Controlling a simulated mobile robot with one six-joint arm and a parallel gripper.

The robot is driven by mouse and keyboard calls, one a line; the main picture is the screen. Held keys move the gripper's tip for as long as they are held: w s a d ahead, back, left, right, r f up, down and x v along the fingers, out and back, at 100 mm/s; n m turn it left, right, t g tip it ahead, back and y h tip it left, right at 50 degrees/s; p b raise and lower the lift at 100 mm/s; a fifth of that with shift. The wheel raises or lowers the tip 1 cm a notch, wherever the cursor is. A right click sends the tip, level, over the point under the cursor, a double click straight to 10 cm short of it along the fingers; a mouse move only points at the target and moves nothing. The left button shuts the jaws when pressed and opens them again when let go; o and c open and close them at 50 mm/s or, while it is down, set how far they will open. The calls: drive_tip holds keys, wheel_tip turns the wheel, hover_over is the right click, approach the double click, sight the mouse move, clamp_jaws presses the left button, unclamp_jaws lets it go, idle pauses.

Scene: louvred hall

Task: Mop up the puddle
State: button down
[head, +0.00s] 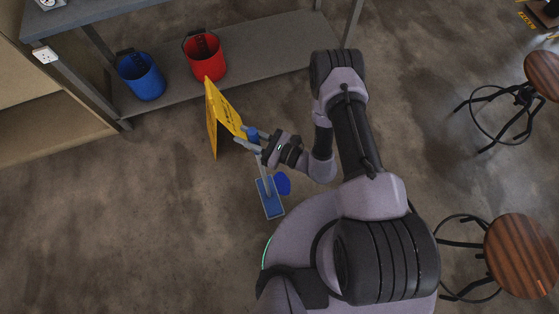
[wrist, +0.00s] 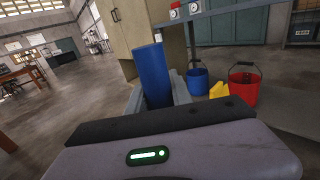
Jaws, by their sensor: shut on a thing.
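My gripper (head: 251,138) is shut on the mop's blue handle (head: 251,132). The handle stands up between the fingers in the wrist view (wrist: 153,75). Below my gripper the grey shaft runs down to the mop's flat blue head (head: 270,198), which appears to be at the floor. A small, rounded blue patch (head: 284,183), which looks like the puddle, lies just right of the mop head. Part of it may be hidden by the head or my arm. I cannot tell whether the head overlaps it.
A yellow folding floor sign (head: 226,112) stands just beyond my gripper. A blue bucket (head: 141,77) and a red bucket (head: 205,57) are on the low shelf (head: 270,47) behind. Wooden stools (head: 522,254) stand at the right. The floor to the left is clear.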

drive_tip(key=w+d+b, duration=0.2)
drive_tip(key=d, duration=0.7)
drive_tip(key=w+d+b, duration=0.2)
drive_tip(key=w+d, duration=0.1)
drive_tip(key=d, duration=0.7)
drive_tip(key=shift+w+r, duration=0.15)
drive_tip(key=shift+w, duration=0.1)
drive_tip(key=s+a+p, duration=0.1)
drive_tip(key=s+a, duration=0.2)
drive_tip(key=a, duration=1.9)
drive_tip(key=shift+s+f, duration=0.15)
drive_tip(key=shift+f, duration=0.2)
drive_tip(key=shift+d, duration=0.1)
drive_tip(key=w+d+b, duration=0.1)
drive_tip(key=w+d, duration=0.2)
drive_tip(key=d, duration=0.7)
drive_tip(key=w+d+b, duration=0.1)
drive_tip(key=w+d, duration=0.2)
drive_tip(key=d, duration=0.8)
drive_tip(key=shift+r, duration=0.15)
drive_tip(key=shift+w, duration=0.1)
